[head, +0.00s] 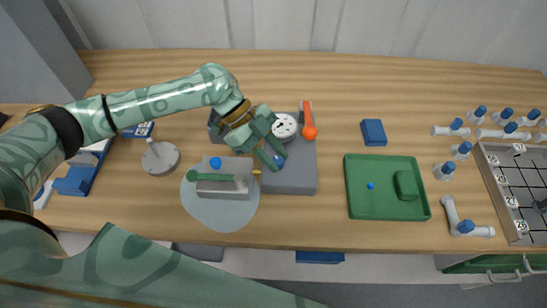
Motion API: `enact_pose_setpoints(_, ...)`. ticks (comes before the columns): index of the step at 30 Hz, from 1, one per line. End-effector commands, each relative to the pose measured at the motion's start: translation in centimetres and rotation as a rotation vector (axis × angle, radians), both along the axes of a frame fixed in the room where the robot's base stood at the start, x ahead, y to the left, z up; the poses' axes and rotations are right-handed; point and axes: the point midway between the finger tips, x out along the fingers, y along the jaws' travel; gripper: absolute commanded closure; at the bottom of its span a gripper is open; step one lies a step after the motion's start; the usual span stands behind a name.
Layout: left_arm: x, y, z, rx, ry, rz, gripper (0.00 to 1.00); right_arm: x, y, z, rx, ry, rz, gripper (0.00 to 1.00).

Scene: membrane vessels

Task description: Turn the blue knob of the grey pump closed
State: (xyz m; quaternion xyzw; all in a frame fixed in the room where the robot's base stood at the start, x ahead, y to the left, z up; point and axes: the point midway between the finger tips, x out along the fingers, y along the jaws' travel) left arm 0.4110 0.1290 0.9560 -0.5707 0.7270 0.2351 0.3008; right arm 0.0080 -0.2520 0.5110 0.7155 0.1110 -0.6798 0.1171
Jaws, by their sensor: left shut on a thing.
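The grey pump (293,180) stands on the wooden table near the middle, with a round white gauge (285,125) and an orange lever (309,122) at its back. Its small blue knob (279,160) shows at the tips of my left gripper. My left gripper (273,159) reaches in from the left, points down at the pump and is shut on the blue knob. The fingers hide part of the knob, so its turn angle is hard to tell. My right gripper is not in view.
Left of the pump, a grey block (222,190) with a green handle and blue ball stands on a pale rounded mat (235,218). A round grey stand (160,158) is farther left. A green tray (382,207) and blue box (373,132) lie right; several white fittings stand beyond.

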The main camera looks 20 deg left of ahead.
Motion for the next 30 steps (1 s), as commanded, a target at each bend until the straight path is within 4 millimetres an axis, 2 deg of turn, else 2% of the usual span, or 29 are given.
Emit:
enact_pose_setpoints(6,0.28,-0.14,-0.1,0.0,0.0,-0.19,0.96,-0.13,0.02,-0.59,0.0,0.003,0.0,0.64)
enact_pose_setpoints(15,0.4,-0.24,-0.06,0.002,-0.001,-0.381,0.96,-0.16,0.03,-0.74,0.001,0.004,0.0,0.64)
enact_pose_setpoints(30,0.42,-0.25,-0.1,0.003,0.001,-0.479,0.96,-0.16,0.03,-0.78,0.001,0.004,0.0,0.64)
